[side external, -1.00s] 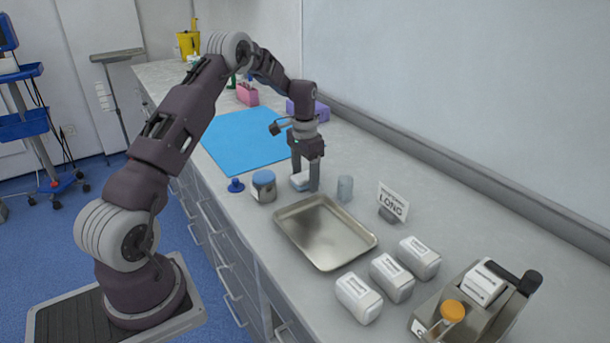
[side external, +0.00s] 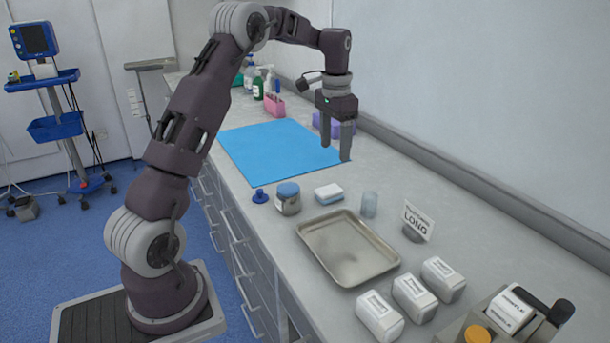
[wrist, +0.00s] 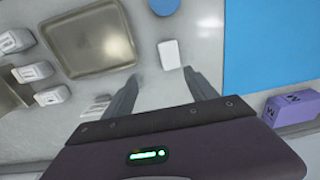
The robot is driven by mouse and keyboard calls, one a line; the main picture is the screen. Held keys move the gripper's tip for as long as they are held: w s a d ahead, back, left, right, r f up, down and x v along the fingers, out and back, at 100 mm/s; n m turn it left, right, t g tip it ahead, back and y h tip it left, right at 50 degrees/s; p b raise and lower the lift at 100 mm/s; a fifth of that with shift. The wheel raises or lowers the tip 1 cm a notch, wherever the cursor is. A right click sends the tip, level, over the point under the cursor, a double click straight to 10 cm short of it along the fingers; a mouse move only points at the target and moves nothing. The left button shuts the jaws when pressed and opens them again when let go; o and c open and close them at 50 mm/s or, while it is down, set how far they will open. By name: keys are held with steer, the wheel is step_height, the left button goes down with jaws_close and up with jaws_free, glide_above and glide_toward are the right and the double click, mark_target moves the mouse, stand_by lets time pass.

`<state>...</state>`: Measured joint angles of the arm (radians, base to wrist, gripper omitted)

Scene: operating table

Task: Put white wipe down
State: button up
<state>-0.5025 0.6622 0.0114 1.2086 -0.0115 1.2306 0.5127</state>
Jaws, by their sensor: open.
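The white wipe (side external: 328,190) looks like a small block, white on top with a blue layer showing below. It lies flat on the counter between the blue-lidded jar (side external: 288,198) and a small clear cup (side external: 369,204), just behind the metal tray (side external: 312,228). My gripper (side external: 338,155) is open and empty, raised above the counter near the blue mat's corner, apart from the wipe. In the wrist view the wipe (wrist: 170,54) lies beyond my open fingers (wrist: 160,85), with nothing between them.
The blue mat (side external: 270,148) covers the counter behind. A purple box (side external: 322,124) stands beyond my gripper. A "LONG" sign (side external: 417,222) and several white packs (side external: 443,278) stand right of the tray. A blue knob-like piece (side external: 260,196) sits near the front edge.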

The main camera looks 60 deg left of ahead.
steer(key=s+d+r+t, duration=0.3)
steer(key=s+d+r, duration=0.85)
steer(key=d, duration=0.45)
steer(key=s+d+f+t, duration=0.1)
steer(key=s+d, duration=0.3)
steer(key=s, duration=0.5)
steer(key=s+d+f+t, duration=0.1)
steer(key=s+d+f, duration=0.2)
steer(key=s, duration=0.6)
steer(key=shift+d+f, duration=0.15)
steer(key=shift+d, duration=0.25)
steer(key=shift+o, duration=0.2)
steer(key=o, duration=0.6)
steer(key=shift+c, duration=0.2)
steer(key=shift+w, duration=0.1)
